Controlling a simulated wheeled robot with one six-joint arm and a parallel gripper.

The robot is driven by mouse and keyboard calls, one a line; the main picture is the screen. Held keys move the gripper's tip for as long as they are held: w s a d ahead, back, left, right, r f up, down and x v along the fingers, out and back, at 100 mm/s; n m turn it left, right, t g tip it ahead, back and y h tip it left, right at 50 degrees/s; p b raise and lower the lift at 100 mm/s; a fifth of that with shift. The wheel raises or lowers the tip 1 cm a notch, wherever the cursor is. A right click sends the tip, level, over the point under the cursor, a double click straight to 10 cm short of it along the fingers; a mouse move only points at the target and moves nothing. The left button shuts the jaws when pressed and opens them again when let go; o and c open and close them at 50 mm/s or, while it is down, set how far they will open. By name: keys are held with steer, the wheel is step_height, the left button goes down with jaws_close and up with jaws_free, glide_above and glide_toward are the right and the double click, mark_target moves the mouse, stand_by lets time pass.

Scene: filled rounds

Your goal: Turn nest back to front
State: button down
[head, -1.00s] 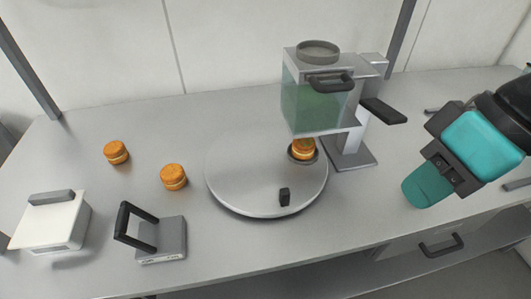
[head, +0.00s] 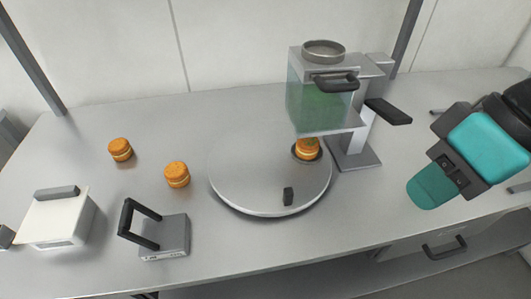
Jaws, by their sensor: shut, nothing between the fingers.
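The round grey turntable (head: 250,180) lies flat on the worktop. Its nest (head: 294,154), a small dark ring, is at the back right of the disc, under the dispenser. An orange round (head: 308,152) sits in the nest, with green showing on its top. A small black upright peg (head: 288,196) stands on the front of the disc. My gripper (head: 430,190), with teal fingers, is shut and empty. It is right of the turntable, apart from it and from the dispenser.
The dispenser (head: 318,105) has a clear tank with green contents, a front handle and a black lever (head: 388,111) at right. Two orange rounds (head: 120,150) (head: 177,175) lie left. A grey block with a black handle (head: 163,238) and a white box (head: 55,220) stand front left.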

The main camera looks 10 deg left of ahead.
steer(key=c, duration=1.6)
jaws_free()
steer(key=o, duration=0.4)
steer(key=shift+w+a, duration=0.15)
steer(key=shift+w, duration=0.25)
steer(key=shift+c, duration=0.2)
steer(key=shift+o, duration=1.2)
steer(key=w+a+f+m+h, duration=0.1)
steer(key=w+a, duration=0.4)
steer(key=w, duration=0.2)
steer(key=shift+w+f+h+p, duration=0.35)
steer(key=shift+w+h+p, duration=0.05)
steer(key=m+h, duration=0.2)
glide_above(288, 190)
step_height(288, 190, down, 6)
steer(key=f, duration=0.1)
step_height(288, 190, down, 17)
steer(key=p, duration=0.4)
steer(key=shift+d, duration=0.1)
jaws_close()
